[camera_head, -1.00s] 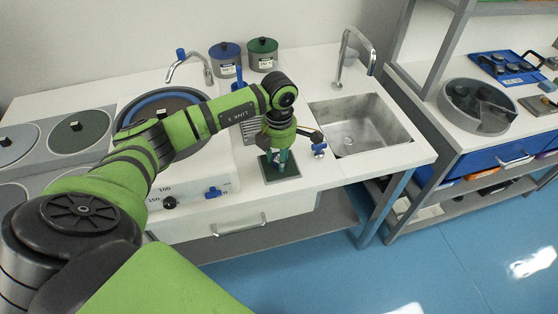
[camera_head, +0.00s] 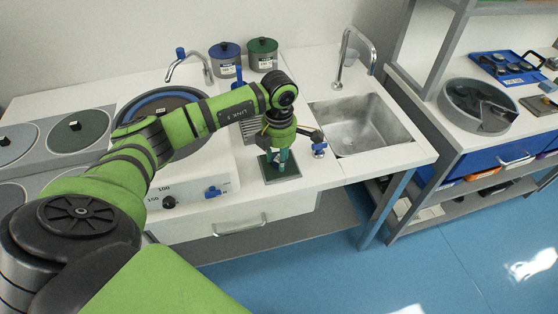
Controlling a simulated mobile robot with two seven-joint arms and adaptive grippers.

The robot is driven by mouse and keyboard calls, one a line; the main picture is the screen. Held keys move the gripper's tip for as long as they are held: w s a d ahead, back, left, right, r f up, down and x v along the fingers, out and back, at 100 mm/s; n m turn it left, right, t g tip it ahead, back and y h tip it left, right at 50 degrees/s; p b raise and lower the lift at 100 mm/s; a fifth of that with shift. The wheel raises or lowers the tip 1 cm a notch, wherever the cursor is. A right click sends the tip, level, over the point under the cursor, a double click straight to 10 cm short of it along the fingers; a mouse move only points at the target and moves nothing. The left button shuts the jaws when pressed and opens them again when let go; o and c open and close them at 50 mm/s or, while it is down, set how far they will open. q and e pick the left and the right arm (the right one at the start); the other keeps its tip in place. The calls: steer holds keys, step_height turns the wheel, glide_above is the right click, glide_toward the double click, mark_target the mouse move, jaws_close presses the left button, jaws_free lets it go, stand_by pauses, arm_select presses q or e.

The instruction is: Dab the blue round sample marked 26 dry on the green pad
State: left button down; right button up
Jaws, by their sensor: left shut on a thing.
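The green pad (camera_head: 291,172) is a dark green square on the white bench, left of the sink. My left gripper (camera_head: 281,163) points down over the pad, with its fingertips close to the pad's surface. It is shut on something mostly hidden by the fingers. The blue round sample marked 26 cannot be made out on its own, and its number is not readable. I cannot tell whether the held thing touches the pad. My right gripper is not in view.
A steel sink (camera_head: 362,122) lies right of the pad, with a blue-handled valve (camera_head: 319,150) between them. A polishing machine (camera_head: 219,166) stands to the left. Blue (camera_head: 225,66) and green (camera_head: 263,56) lidded pots stand behind. A grey round bowl (camera_head: 462,112) is on the right bench.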

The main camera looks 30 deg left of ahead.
arm_select(q)
steer(key=shift+r+p, duration=0.65)
steer(key=shift+r, duration=0.15)
steer(key=shift+r+p, duration=1.7)
steer(key=shift+r, duration=1.05)
steer(key=shift+f, duration=0.1)
